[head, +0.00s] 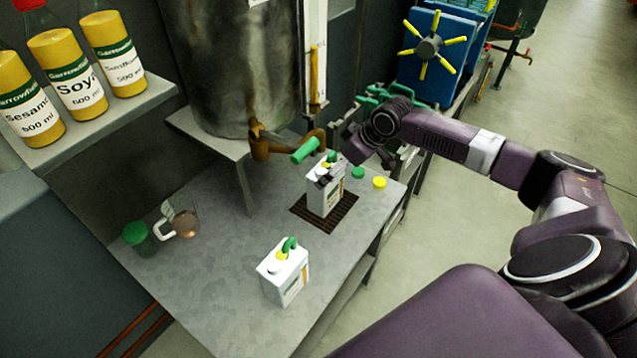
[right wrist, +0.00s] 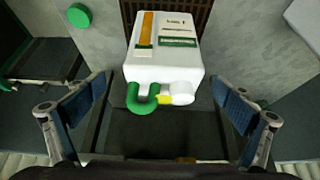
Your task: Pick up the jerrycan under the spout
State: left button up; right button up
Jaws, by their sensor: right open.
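The jerrycan under the spout (head: 323,199) is white with a printed label and stands upright on a dark slatted grate (head: 345,215). In the right wrist view the jerrycan (right wrist: 165,62) shows its green handle and a white cap with a yellow part, between the fingers. My right gripper (head: 330,171) is at the top of this jerrycan in the head view and hides part of it. In the right wrist view the gripper (right wrist: 161,88) is open, with one finger on each side; contact cannot be told. The rusty spout (head: 265,148) with a green handle is just above left. My left gripper is not in view.
A second white jerrycan (head: 284,272) stands nearer on the grey table (head: 215,270). A green cap (head: 358,172) and a yellow cap (head: 379,183) lie right of the grate. A glass jug (head: 184,222) and green-lidded jar (head: 138,238) stand left. A large metal tank (head: 235,70) is behind.

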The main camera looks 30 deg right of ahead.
jog(key=shift+s+p+x, duration=0.2)
jog(key=shift+p+x, duration=0.35)
jog(key=shift+x, duration=0.65)
jog(key=x, duration=0.3)
jog(key=shift+w+a+f, duration=0.1)
jog(key=shift+a+f, duration=0.15)
jog(key=shift+f, duration=0.05)
jog(key=c, duration=2.1)
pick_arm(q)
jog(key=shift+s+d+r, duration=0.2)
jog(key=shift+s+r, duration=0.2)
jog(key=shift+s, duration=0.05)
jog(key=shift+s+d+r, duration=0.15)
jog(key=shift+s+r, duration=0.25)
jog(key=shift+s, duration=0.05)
pick_arm(e)
jog(key=shift+w+r, duration=0.15)
jog(key=shift+c, duration=0.4)
jog(key=shift+r, duration=0.15)
